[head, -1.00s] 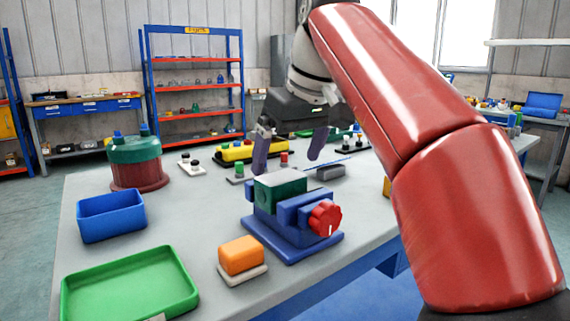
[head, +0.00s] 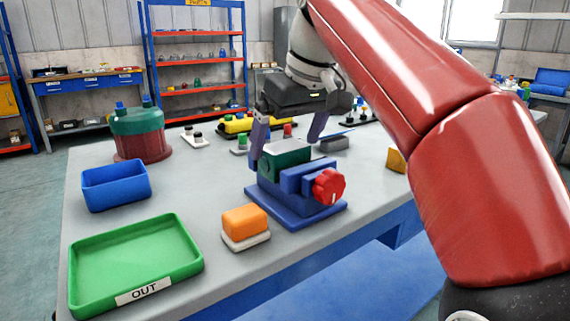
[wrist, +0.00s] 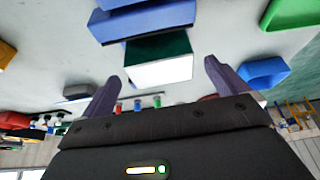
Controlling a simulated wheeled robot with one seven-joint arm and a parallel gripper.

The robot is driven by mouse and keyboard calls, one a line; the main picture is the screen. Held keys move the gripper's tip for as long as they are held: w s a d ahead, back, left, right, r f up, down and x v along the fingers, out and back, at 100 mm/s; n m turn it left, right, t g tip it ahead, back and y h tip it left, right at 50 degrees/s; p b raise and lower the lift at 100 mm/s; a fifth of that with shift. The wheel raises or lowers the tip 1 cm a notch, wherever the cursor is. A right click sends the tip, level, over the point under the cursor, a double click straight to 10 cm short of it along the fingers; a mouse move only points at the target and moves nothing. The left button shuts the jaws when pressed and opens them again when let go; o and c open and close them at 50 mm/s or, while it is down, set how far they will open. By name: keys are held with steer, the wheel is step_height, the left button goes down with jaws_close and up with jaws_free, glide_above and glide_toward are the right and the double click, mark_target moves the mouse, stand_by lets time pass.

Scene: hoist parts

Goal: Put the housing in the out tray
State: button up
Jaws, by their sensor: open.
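The housing appears to be the dark green block with a pale top (head: 287,163), held in the blue vise (head: 290,205) with a red knob. It also shows in the wrist view as a green and white block (wrist: 160,66). My gripper (head: 284,150) is open just above the block, with its two purple fingers apart. In the wrist view the fingers (wrist: 162,72) stand to either side of the block's near end; I cannot tell whether they touch it. The green out tray (head: 135,262), labelled OUT, lies empty at the table's front left.
A blue bin (head: 116,187) stands behind the tray. An orange block on a pale base (head: 245,226) sits between tray and vise. A green and red drum (head: 139,134) is at the back left. A yellow part (head: 236,124) and small pegs lie behind the vise.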

steer(key=x, duration=0.2)
steer(key=shift+w+f, duration=0.1)
steer(key=shift+f, duration=0.25)
steer(key=c, duration=1.4)
steer(key=shift+r, duration=0.15)
